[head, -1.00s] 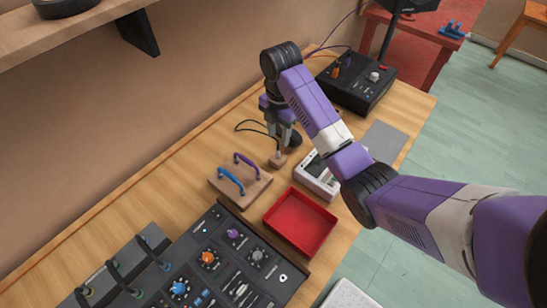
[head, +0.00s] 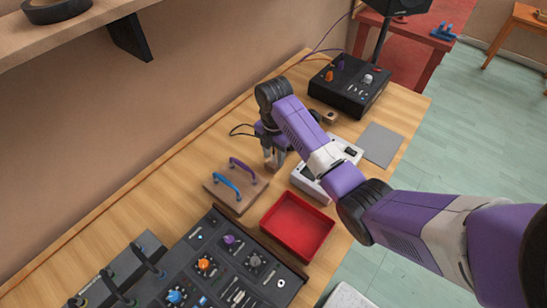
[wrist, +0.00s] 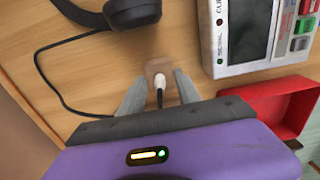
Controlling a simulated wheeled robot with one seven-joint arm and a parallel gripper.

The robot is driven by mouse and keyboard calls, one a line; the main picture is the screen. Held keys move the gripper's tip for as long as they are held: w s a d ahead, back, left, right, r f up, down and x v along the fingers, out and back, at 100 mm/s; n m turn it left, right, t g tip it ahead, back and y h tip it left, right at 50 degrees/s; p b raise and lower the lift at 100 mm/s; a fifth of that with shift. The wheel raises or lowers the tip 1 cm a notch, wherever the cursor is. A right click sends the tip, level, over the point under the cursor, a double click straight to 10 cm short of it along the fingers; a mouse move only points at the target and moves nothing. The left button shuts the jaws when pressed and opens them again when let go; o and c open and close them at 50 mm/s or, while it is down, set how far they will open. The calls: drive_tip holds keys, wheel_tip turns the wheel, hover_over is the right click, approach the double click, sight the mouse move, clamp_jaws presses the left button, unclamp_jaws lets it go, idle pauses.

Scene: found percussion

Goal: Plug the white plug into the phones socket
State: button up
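The white plug (wrist: 159,81) shows in the wrist view, on a small tan wooden block (wrist: 153,66), with its black cable running toward my gripper. My gripper (wrist: 163,78) is open, with one finger on each side of the plug. I see no clear contact between fingers and plug. No socket marked phones can be made out in either view.
Black headphones (wrist: 132,12) with a cable lie close by. A white device with a screen (wrist: 243,28) and a red tray (head: 297,226) are at the right. A board with two handles (head: 236,190) is at the left. A black box with knobs (head: 348,86) stands farther back.

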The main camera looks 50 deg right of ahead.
clamp_jaws()
